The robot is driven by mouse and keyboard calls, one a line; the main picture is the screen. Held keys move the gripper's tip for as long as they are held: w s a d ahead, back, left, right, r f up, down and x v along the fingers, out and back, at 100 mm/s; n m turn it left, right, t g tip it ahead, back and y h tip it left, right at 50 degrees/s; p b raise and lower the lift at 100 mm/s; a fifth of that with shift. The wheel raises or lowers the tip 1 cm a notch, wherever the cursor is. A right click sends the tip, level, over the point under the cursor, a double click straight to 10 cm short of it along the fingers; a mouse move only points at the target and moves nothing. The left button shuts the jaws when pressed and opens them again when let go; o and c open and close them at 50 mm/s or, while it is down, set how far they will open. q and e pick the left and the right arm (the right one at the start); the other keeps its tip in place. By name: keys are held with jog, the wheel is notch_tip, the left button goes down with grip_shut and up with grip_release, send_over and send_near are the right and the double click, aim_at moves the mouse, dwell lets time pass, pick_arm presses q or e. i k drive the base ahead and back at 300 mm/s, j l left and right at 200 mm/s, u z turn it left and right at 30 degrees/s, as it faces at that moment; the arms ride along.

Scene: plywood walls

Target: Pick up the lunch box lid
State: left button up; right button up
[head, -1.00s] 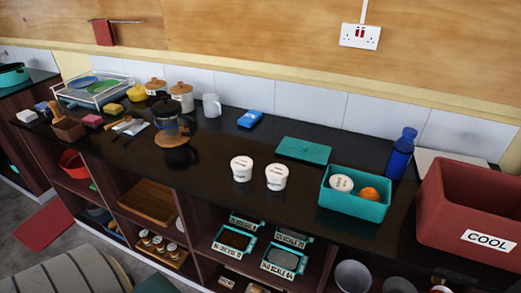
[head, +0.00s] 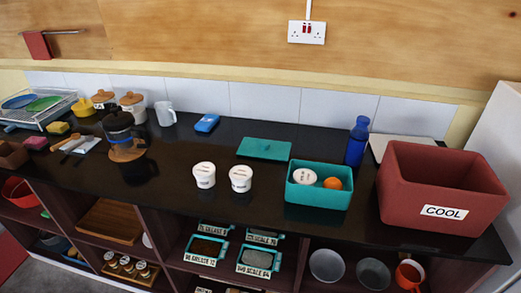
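The lunch box lid (head: 264,149) is a flat teal rectangle lying on the black counter, towards the back near the tiled wall. The teal lunch box (head: 319,197) stands open to its right and a little nearer. It holds a white pot (head: 304,177) and an orange fruit (head: 332,184). Neither of my grippers shows in the head view.
Two white pots (head: 204,176) stand in front of the lid. A blue bottle (head: 357,142) stands to its right, and a red box marked COOL (head: 435,185) is further right. A blue packet (head: 207,123) and a French press (head: 118,128) are to the left.

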aim_at(272, 150)
jog(key=i+j+z, duration=0.15)
jog(key=j, duration=0.25)
jog(key=i+j+z, duration=0.2)
jog(key=j, duration=0.2)
jog(key=i+j+z, duration=0.15)
jog(key=j, duration=0.3)
jog(key=j+z, duration=0.2)
jog(key=j, duration=0.2)
jog(key=i, duration=0.05)
